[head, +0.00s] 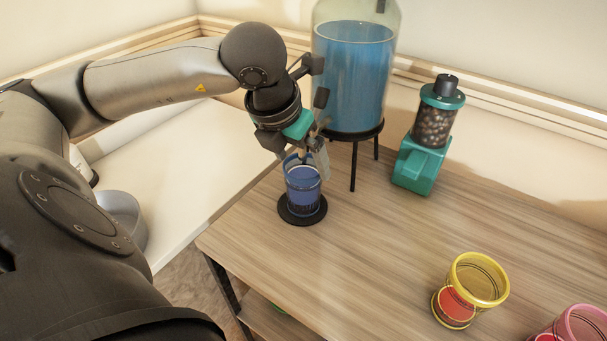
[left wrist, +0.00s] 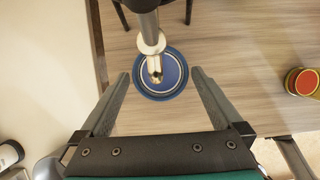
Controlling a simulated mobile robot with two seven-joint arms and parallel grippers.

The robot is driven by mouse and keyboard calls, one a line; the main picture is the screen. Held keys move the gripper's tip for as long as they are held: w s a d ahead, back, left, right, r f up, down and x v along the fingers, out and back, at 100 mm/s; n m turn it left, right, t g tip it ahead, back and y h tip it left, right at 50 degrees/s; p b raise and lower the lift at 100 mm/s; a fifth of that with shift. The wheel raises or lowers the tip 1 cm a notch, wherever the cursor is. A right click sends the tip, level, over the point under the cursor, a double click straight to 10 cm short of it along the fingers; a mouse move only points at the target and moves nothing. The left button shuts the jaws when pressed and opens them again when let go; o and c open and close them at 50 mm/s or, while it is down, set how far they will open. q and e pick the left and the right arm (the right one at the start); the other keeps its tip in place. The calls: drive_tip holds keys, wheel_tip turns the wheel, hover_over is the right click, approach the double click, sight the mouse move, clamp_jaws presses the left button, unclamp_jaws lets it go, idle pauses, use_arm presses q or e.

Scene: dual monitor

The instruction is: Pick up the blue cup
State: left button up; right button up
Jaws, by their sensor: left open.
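The blue cup (head: 303,184) stands upright on a round black base (head: 303,211) at the table's left side, under the water dispenser. The left wrist view shows the cup (left wrist: 174,88) from above, with the dispenser's metal spout (left wrist: 153,50) over it, hiding part of its inside. My left gripper (head: 306,160) is open and empty, at the cup's rim on its far side in the head view. In the left wrist view the fingertips lie to either side of the cup; I cannot tell whether they touch it. My right gripper is not in view.
The glass dispenser (head: 353,75) of blue liquid stands on black legs close behind the gripper. A teal grinder (head: 419,166) stands right of it. A yellow cup (head: 482,278) and a pink cup (head: 583,326) are at the lower right. The table (head: 365,245) is clear between.

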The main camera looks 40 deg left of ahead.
use_arm(q)
drive_tip(key=shift+x, duration=1.45)
drive_tip(key=shift+r, duration=0.1)
clamp_jaws()
